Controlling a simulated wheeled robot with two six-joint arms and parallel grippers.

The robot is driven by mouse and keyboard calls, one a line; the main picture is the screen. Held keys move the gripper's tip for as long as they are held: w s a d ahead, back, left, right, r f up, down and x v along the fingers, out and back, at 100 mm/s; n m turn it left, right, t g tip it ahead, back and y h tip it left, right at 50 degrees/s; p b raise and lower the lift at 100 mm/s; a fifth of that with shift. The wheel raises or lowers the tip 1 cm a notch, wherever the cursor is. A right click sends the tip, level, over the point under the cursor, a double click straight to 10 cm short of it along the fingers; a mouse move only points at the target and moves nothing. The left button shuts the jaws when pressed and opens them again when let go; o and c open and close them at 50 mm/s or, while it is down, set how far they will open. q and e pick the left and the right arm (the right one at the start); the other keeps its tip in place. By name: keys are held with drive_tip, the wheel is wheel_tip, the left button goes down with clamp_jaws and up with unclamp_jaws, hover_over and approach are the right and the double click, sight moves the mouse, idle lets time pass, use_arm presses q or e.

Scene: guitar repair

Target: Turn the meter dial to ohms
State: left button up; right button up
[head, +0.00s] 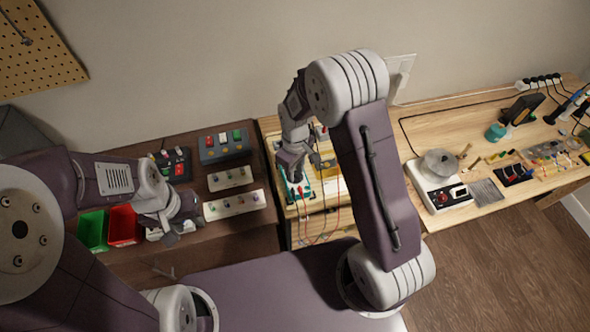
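My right gripper (294,178) points down over the left end of the light wooden bench, just above a teal item (300,192). Its fingers are small and dark here, so I cannot tell whether they are open or touching anything. A dark and yellowish item (326,162) beside it, partly hidden by my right arm, may be the meter; its dial cannot be made out. Thin red and dark leads (322,222) run down over the bench's front. My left gripper (168,236) is over the dark bench on the left, its opening unclear.
Switch boxes and strips (235,205) lie on the dark bench (240,232), with green (92,230) and red (123,226) bins at its left. A white device with a round metal top (440,185) and small tools and parts are on the wooden bench to the right.

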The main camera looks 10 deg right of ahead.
sight(296, 174)
wheel_tip(296, 174, up, 9)
idle(0.5)
drive_tip(key=shift+d+r, duration=0.1)
